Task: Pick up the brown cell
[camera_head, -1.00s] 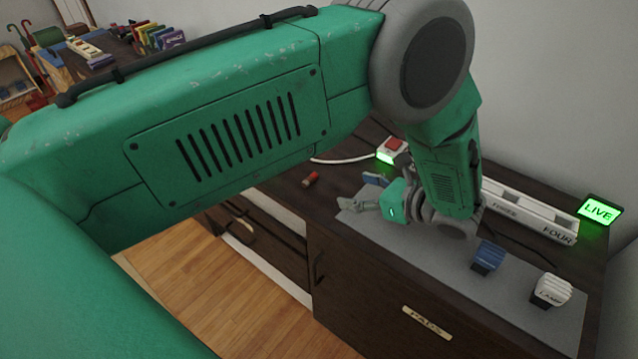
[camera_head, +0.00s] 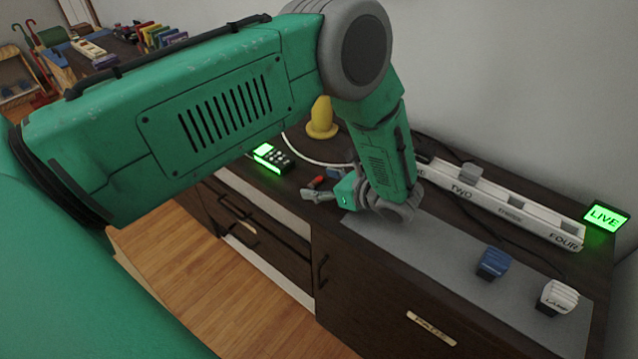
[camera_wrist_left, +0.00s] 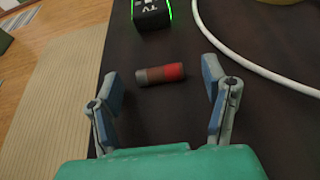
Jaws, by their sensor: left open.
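The brown cell (camera_wrist_left: 160,74) is a small cylinder with a grey end and a reddish end. It lies on its side on the dark cabinet top, crosswise between and slightly beyond the tips of my left gripper (camera_wrist_left: 164,84) in the left wrist view. The fingers are spread, apart from the cell and empty. In the head view the cell (camera_head: 315,181) shows as a small reddish piece close beside my left gripper (camera_head: 325,187). My right gripper is not in view.
In the head view a yellow object (camera_head: 321,120), a labelled white rack (camera_head: 505,208), a blue block (camera_head: 492,262) and a white block (camera_head: 557,297) share the cabinet.

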